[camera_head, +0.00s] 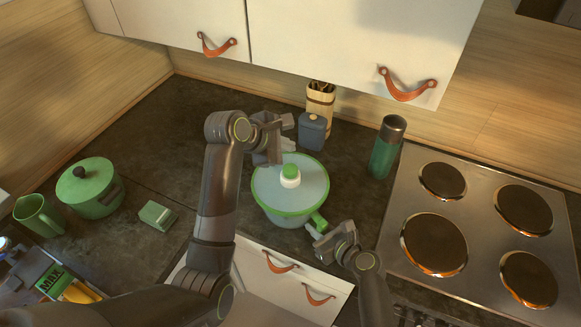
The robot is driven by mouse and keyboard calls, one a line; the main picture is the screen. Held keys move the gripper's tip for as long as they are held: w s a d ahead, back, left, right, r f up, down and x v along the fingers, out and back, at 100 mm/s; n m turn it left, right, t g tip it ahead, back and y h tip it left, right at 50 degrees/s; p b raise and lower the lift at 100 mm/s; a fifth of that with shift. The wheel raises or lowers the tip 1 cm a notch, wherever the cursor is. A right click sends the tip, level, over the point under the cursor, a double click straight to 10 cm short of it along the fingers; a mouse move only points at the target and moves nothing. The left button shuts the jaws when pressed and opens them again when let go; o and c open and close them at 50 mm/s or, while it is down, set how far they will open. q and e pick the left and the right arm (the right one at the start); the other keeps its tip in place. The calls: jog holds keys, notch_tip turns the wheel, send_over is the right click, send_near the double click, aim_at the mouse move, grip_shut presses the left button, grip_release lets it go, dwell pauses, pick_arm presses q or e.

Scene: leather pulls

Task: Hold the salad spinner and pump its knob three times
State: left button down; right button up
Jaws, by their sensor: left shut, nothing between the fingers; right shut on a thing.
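The salad spinner (264,190) is a bowl with a pale lid, a green rim and a green handle at its lower right. It stands upright on the dark worktop. Its knob (290,174), green on top and white below, sticks up from the middle of the lid. My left gripper (287,145) is shut and empty, at the far edge of the lid, behind the knob in the picture. I cannot tell whether it touches the lid. My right gripper (316,231) is shut on the spinner's green handle (319,221).
A green bottle (384,150) and a hob (470,215) are on the right. A blue-grey container (312,132) and a wooden utensil holder (320,100) stand behind. A green pot (90,190), jug (39,215) and small green box (157,215) are on the left. Cabinets (350,40) hang above.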

aim_at(287, 170)
pick_arm(q)
jog(key=shift+r, duration=0.1)
dwell(0.7)
notch_tip(287, 170, up, 4)
jog(key=shift+f, duration=0.2)
jog(key=shift+f, duration=4.4)
jog(key=shift+f, duration=0.4)
